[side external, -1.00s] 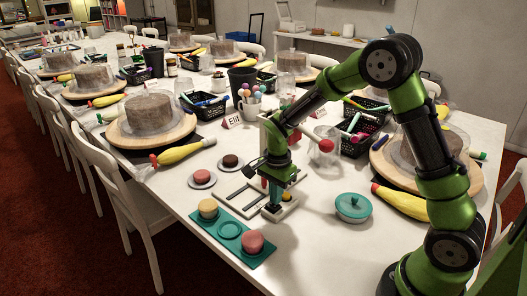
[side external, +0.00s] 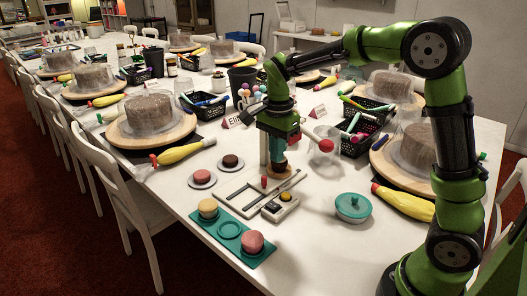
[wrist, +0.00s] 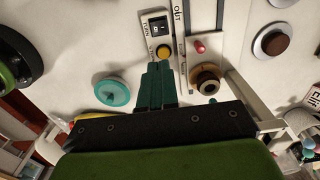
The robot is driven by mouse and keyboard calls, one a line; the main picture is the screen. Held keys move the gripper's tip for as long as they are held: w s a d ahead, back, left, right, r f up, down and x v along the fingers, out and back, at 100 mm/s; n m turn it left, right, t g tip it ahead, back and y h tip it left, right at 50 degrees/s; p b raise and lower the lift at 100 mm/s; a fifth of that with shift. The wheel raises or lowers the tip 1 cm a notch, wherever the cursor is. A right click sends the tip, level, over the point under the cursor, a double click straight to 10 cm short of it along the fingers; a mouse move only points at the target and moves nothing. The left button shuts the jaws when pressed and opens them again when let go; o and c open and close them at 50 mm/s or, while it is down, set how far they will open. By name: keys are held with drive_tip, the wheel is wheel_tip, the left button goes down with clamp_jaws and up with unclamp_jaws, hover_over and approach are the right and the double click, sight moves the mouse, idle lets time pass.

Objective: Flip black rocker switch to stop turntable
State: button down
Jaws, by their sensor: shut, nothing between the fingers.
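The black rocker switch (wrist: 157,27) sits on a small pale control box (side external: 281,207) near the front of the table. A yellow button (wrist: 163,52) is beside the switch on the same box; it also shows in the side view (side external: 286,196). I cannot tell which way the rocker is tipped. My gripper (side external: 278,162) is shut and empty, pointing down, raised behind the box and apart from it. In the wrist view its teal fingers (wrist: 157,66) appear just below the yellow button. A small round wooden piece (wrist: 208,84) lies beside the fingers. Cake turntables (side external: 188,128) stand along the table.
A pale slotted frame with a red knob (wrist: 200,47) lies beside the box. A teal lidded dish (side external: 353,208) stands to its right, and a teal tray (side external: 214,227) with small cakes to its left. A clear glass and black baskets (side external: 362,146) are behind.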

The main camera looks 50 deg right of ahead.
sight(278, 206)
drive_tip(key=shift+r, duration=0.1)
drive_tip(key=shift+s+a, duration=0.2)
drive_tip(key=shift+s, duration=0.5)
drive_tip(key=shift+f, duration=0.2)
wheel_tip(278, 206, down, 14)
drive_tip(key=shift+r, duration=0.1)
idle(0.4)
drive_tip(key=shift+s+f, duration=0.15)
drive_tip(key=shift+f, duration=0.05)
